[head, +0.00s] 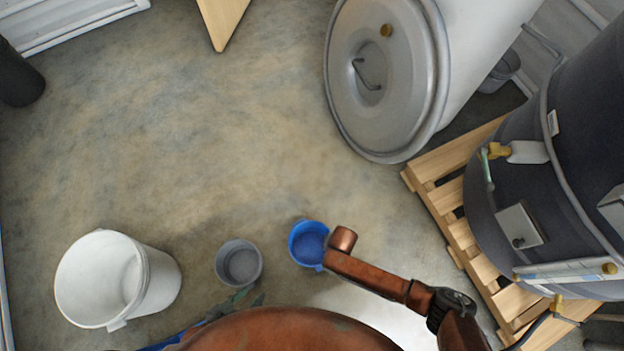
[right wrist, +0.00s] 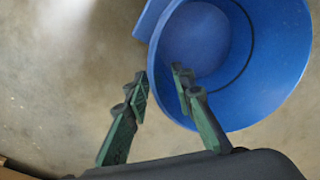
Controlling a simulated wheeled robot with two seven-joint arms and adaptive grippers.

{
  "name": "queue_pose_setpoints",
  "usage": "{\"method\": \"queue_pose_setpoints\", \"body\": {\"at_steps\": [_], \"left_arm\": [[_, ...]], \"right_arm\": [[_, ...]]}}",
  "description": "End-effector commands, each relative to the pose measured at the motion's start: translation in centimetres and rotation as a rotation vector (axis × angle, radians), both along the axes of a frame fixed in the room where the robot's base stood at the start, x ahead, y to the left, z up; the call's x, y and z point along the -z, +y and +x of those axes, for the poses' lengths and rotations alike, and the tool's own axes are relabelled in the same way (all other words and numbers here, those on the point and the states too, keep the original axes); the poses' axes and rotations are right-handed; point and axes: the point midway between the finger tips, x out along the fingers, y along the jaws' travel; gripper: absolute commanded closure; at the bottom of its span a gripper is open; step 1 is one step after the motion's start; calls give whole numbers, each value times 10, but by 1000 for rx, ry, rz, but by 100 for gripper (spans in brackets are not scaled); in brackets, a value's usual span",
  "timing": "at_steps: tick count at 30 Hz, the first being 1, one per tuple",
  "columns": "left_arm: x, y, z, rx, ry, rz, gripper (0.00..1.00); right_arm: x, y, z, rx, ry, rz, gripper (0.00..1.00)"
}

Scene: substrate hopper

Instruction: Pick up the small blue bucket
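The small blue bucket (head: 309,244) stands upright on the floor at the lower middle of the head view, just left of the end of my copper arm link. In the right wrist view the bucket (right wrist: 275,70) is close and large, with its open mouth showing. My right gripper (right wrist: 160,73) is open. Its right finger overlaps the bucket's near rim and its left finger is over the floor outside; contact cannot be told. The right fingers are hidden in the head view. My left gripper (head: 248,297) has green fingers, seen apart and empty, below the grey bucket.
A small grey bucket (head: 239,263) stands left of the blue one. A large white bucket (head: 155,282) is farther left. A big lidded drum (head: 375,75) stands at top, and a dark tank (head: 545,170) on a wooden pallet (head: 430,170) at right. The middle floor is clear.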

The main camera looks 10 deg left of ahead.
Motion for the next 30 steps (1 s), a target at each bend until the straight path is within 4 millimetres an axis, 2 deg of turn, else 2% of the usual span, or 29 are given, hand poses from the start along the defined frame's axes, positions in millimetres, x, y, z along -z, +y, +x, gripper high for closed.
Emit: {"method": "queue_pose_setpoints", "body": {"at_steps": [6, 16, 30], "left_arm": [[-1, 0, 0, 0, -2, 0, 60], [0, 0, 0, 1, -1, 0, 60], [0, 0, 0, 1, 0, 0, 60]], "right_arm": [[-1, 0, 1, 0, -2, 0, 77], [-1, 0, 0, 0, -1, 0, 100], [-1, 0, 0, 0, -1, 0, 100]]}}
